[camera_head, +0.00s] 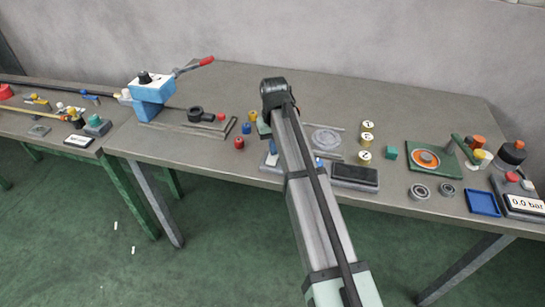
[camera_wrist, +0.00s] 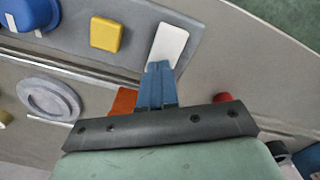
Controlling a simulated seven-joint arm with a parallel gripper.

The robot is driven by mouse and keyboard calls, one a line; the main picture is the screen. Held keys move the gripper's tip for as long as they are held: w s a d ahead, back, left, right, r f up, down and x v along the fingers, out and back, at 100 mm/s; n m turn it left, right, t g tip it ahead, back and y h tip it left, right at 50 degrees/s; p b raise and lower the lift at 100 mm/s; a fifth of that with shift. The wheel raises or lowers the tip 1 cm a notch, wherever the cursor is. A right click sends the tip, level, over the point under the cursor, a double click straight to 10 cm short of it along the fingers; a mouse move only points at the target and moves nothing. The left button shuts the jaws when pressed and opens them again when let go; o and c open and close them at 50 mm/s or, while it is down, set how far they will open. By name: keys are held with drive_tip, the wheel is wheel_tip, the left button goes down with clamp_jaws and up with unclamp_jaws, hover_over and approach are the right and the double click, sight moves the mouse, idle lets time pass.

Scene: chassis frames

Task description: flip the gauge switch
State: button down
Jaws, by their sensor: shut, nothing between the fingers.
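A gauge display reading about "0.0 bar" (camera_head: 523,204) stands at the right end of the bench in the head view. I cannot pick out its switch with certainty. In the wrist view my gripper (camera_wrist: 159,68) has its blue fingers together and empty. Their tips overlap the near end of a white rectangular piece (camera_wrist: 168,45) on a grey plate (camera_wrist: 205,38); I cannot tell whether they touch. A yellow block (camera_wrist: 106,34) and a blue rounded part (camera_wrist: 35,12) are on the same plate.
In the wrist view an orange part (camera_wrist: 122,102) lies left of the fingers and a red one (camera_wrist: 222,97) right.

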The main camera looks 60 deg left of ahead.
idle(0.3)
drive_tip(key=shift+r, duration=3.45)
